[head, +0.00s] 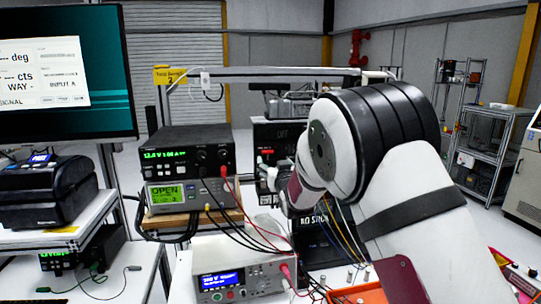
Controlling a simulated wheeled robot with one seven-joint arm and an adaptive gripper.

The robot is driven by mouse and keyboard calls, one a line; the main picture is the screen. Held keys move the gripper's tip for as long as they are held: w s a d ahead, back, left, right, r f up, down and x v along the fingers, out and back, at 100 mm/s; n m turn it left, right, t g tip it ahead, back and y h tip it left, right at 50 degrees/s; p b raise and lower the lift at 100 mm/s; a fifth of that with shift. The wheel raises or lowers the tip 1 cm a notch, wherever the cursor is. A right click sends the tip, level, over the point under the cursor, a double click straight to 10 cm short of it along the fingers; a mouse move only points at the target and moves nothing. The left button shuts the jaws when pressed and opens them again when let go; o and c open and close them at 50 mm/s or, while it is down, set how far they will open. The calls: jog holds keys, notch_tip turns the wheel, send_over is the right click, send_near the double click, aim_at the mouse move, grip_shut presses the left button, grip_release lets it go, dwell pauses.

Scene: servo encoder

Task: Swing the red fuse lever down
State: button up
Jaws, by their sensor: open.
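A black box (290,131) with white lettering stands at the back centre, behind my arm. A small red part (267,151) shows on its front; it may be the red fuse lever, but it is too small to tell its position. My gripper (264,170) is open in front of the box, just below the red part. I cannot tell whether it touches anything. My white and black arm hides the box's right side and much of the bench behind it.
Stacked bench instruments (187,165) with lit displays stand left of my gripper. A white meter (238,277) with red and black leads sits below. Loose wires hang near my wrist. A monitor (67,72) is at upper left, and an orange tray (360,293) is at the bottom.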

aim_at(268, 153)
jog(key=b+x, duration=0.1)
jog(key=x, duration=0.9)
jog(key=shift+w, duration=0.2)
jog(key=shift+c, duration=0.3)
grip_shut()
